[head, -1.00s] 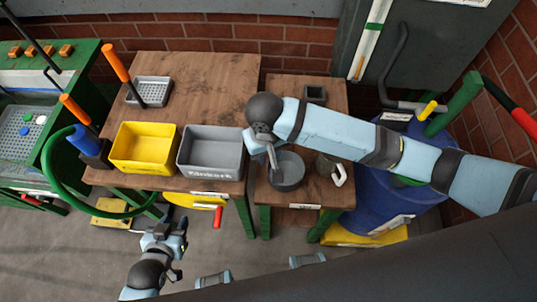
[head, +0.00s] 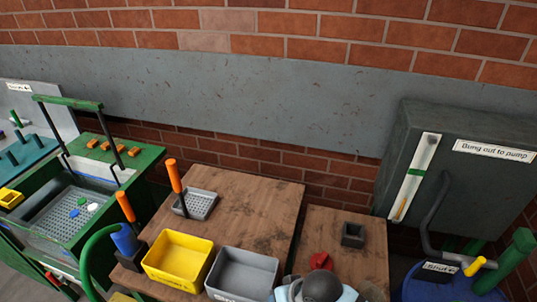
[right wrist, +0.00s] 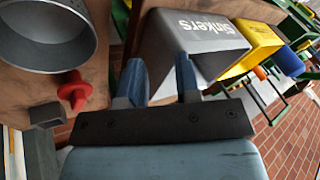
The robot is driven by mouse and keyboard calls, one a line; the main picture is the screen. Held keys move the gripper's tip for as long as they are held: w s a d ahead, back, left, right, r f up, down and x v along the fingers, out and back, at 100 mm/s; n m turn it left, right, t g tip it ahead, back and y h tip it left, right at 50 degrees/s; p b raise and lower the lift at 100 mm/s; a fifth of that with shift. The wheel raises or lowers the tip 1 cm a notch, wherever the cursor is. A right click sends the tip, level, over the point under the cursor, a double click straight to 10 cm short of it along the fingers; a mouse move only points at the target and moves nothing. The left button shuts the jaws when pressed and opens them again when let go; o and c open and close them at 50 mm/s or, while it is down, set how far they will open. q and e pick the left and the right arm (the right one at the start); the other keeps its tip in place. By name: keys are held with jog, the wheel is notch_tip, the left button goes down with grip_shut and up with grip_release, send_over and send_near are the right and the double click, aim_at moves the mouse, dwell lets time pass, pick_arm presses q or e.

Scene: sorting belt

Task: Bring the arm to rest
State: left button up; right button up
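My right arm's dark wrist joint (head: 322,287) shows at the bottom edge of the head view, over the right-hand wooden table. Its fingers are outside that view. In the right wrist view my right gripper (right wrist: 160,75) has its two blue fingers apart with nothing between them. Behind them is the grey bin marked "Sinkers" (right wrist: 190,45). A grey round pot (right wrist: 45,40) is at the upper left, apart from the fingers. My left gripper is not in view.
A red piece (head: 320,261) lies near a small dark box (head: 353,235) on the right-hand table. A yellow bin (head: 178,260), the grey bin (head: 243,272) and a grey perforated tray (head: 197,204) stand on the left table. A grey cabinet (head: 460,175) is at right.

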jog(key=s+d+f+t+h+p, duration=0.1)
jog(key=s+d+t, duration=0.3)
jog(key=d, duration=0.4)
jog(key=s+d+f+t+h+p, duration=0.1)
jog(key=s+d+f+t, duration=0.2)
jog(key=d, duration=0.5)
jog(key=shift+s+d+f+t, duration=0.15)
jog(key=shift+s+d+t, duration=0.15)
jog(key=shift+s+t, duration=0.45)
jog(key=shift+s+a+f, duration=0.1)
jog(key=shift+f, duration=0.05)
